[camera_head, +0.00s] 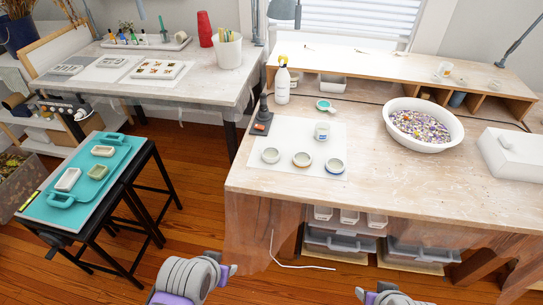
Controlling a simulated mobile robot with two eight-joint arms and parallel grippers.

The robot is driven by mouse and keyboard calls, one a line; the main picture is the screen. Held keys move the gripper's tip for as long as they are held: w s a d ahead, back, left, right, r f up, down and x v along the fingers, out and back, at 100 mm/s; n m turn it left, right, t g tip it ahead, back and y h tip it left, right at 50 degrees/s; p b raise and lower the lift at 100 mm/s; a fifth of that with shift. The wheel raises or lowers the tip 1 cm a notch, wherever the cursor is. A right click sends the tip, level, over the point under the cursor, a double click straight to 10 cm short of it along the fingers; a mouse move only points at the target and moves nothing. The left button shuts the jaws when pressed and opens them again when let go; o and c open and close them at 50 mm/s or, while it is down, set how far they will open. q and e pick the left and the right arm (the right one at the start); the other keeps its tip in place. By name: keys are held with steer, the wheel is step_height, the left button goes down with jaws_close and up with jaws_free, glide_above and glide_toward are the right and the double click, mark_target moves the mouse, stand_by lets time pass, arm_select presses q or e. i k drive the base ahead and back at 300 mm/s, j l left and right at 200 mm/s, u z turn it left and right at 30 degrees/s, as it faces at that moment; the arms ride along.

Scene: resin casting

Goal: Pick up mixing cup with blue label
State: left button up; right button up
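A small white cup with a blue label (322,131) stands upright on a white sheet (262,178) on the wooden workbench. Three shallow round containers, left (271,155), middle (302,159) and right (334,166), sit in front of it; the right one has a bluish edge. My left gripper (226,271) is low at the bottom, in front of the bench and well apart from the cup. My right gripper (366,293) is partly in view at the bottom edge, also away from the cup. The finger openings are too small to read.
A white spray bottle (283,84), a dark device (262,122) and a teal-rimmed cup (324,105) stand near the cup. A white bowl of colourful bits (423,125) is to the right, beside a white box (515,155). The bench front (390,200) is clear.

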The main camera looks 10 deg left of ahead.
mark_target(322, 132)
steer(key=i+j+u, duration=0.2)
steer(key=i, duration=0.25)
steer(key=i+j+u, duration=0.2)
steer(key=i, duration=0.3)
steer(key=i+j+u, duration=0.2)
steer(key=i, duration=0.3)
